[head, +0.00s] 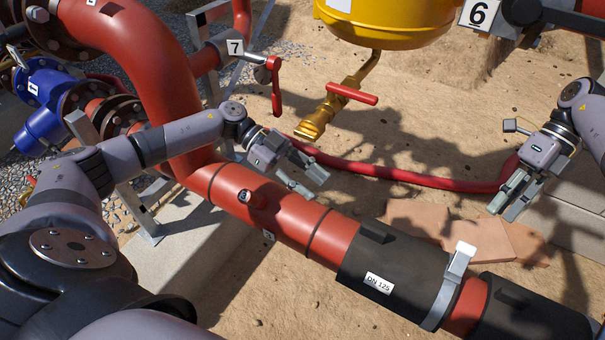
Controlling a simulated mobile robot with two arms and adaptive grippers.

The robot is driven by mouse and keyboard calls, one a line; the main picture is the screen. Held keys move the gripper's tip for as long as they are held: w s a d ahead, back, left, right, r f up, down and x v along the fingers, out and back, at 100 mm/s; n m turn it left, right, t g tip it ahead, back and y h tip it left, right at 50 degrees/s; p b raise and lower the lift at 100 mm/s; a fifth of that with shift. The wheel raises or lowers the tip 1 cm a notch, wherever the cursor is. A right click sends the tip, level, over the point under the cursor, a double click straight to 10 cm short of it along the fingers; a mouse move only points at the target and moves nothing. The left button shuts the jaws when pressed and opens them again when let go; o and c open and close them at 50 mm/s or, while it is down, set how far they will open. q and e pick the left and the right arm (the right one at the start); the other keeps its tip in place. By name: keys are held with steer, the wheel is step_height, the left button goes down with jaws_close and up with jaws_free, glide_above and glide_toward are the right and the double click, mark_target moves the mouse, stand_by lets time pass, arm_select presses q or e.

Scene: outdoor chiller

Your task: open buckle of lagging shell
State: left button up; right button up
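The lagging shell (385,262) is a black sleeve marked "DN 125" around the red pipe, at the lower right of the head view. Its buckle (459,262) is a pale metal lever on a grey metal band around the shell's right end. The lever stands up from the top of the band. My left gripper (312,183) is above the red pipe, left of and behind the shell, open and empty. My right gripper (508,208) is behind and right of the buckle, clear of it, with its fingers apart and pointing down, empty.
The red pipe (285,215) carries a small fitting left of the shell. A second black sleeve (525,318) lies to the right. Behind are a red hose (400,176), a yellow vessel (390,22) with a red-handled valve (350,94), and flat slabs (470,230) on sand.

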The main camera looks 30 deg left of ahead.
mark_target(363, 223)
arm_select(q)
steer(key=x, duration=1.5)
steer(key=shift+d, duration=0.15)
steer(key=shift+c, duration=0.3)
jaws_close()
